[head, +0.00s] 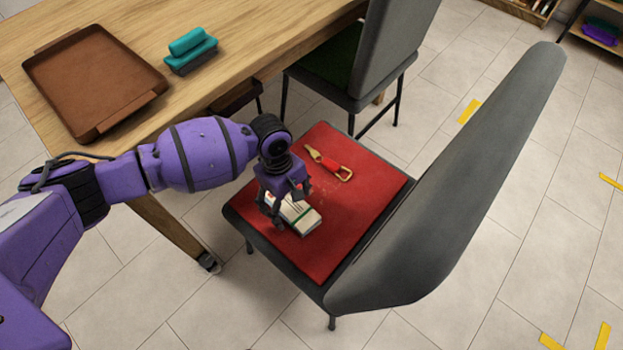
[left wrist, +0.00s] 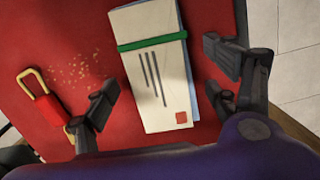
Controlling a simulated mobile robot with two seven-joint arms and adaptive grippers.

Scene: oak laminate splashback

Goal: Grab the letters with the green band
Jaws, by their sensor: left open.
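The letters (head: 305,218) are a white bundle with a green band, lying on the red seat (head: 335,240) of a grey chair. They also show in the left wrist view (left wrist: 160,90), with dark lines and a red stamp mark on the top one. My left gripper (head: 276,210) is above the letters, pointing down. In the left wrist view its open fingers (left wrist: 165,105) are on either side of the bundle, with a gap on each side, and hold nothing. The gripper hides part of the bundle in the head view. My right gripper is not in view.
A red and gold clip-like item (head: 332,165) lies on the same seat, beside the letters. The chair's tall grey backrest (head: 455,180) rises on the right. A wooden table (head: 215,90) with a brown tray (head: 93,85) and teal brush-like item (head: 190,50) stands behind left.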

